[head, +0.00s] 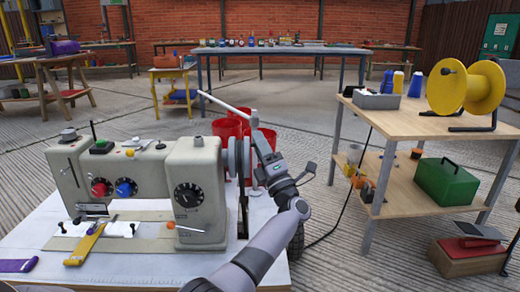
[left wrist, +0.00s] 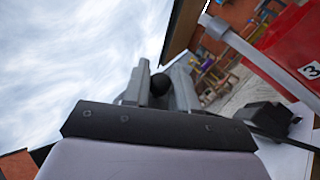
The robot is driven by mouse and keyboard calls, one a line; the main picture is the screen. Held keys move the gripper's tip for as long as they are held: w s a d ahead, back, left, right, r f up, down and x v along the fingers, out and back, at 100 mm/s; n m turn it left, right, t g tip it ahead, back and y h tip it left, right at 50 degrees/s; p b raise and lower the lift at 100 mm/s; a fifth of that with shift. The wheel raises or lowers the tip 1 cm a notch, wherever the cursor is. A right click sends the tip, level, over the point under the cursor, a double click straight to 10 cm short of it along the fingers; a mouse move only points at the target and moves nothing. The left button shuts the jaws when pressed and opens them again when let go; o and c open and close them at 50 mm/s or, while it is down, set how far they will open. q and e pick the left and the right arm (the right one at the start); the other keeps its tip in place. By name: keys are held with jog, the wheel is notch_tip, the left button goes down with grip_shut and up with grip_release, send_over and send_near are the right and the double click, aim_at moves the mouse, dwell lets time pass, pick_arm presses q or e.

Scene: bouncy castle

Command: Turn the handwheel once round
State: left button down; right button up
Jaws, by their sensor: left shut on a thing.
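The handwheel (head: 233,158) is a grey disc standing on edge at the right end of a cream sewing machine (head: 197,190), which sits on a white table. My left gripper (head: 262,150) is at the right side of the wheel, its arm reaching up from the bottom of the head view. In the left wrist view my left gripper's grey fingers (left wrist: 160,92) are shut around a small black round knob (left wrist: 160,84). The gripper hides much of the knob and part of the wheel. My right gripper is not seen.
A pale grey rod (head: 222,105) slants up beside the wheel. Red buckets (head: 228,128) stand close behind. A wooden shelf table (head: 440,120) with a yellow spool (head: 465,86) and a green box (head: 447,184) is on the right. Floor lies open between.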

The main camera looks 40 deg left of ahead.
pick_arm(q)
jog(key=shift+y, duration=0.3)
jog(key=c, duration=1)
grip_release()
jog(key=p+v, duration=0.1)
jog(key=v, duration=0.6)
jog(key=shift+s+d, duration=0.1)
jog(key=shift+d, duration=0.1)
